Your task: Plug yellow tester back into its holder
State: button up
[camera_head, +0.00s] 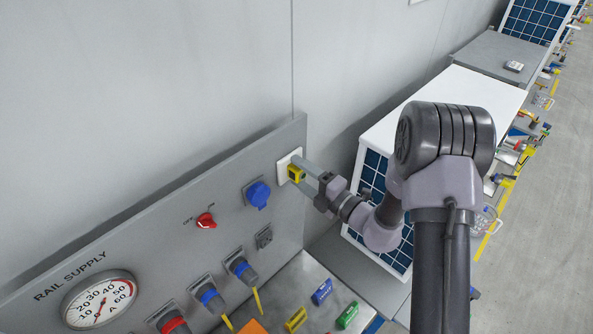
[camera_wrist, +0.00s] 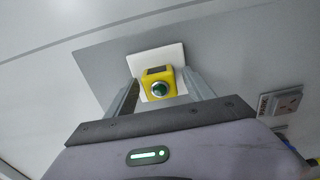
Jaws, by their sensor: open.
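The yellow tester (camera_head: 295,174), a small block with a dark window and a round green face, is at the white wall plate (camera_head: 284,165) at the grey panel's far end. The tester (camera_wrist: 152,75) also shows against the white plate (camera_wrist: 143,59) in the wrist view. Whether it is fully seated cannot be told. My gripper (camera_head: 300,171) is open, with one finger on each side of the tester. In the wrist view a gap shows between the tester and the right finger; contact on the left is unclear.
A blue round plug (camera_head: 257,194), a red switch (camera_head: 206,221), a grey socket (camera_head: 264,237) and several plugs sit on the panel. Yellow (camera_head: 295,319), blue (camera_head: 322,291) and green (camera_head: 347,316) blocks lie on the bench below. A white-topped solar-panel unit (camera_head: 375,150) stands right.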

aim_at(303, 175)
dwell(0.9)
grip_shut()
jog(key=shift+s+d, duration=0.1)
jog(key=shift+v, duration=2.9)
jog(key=shift+b, duration=0.3)
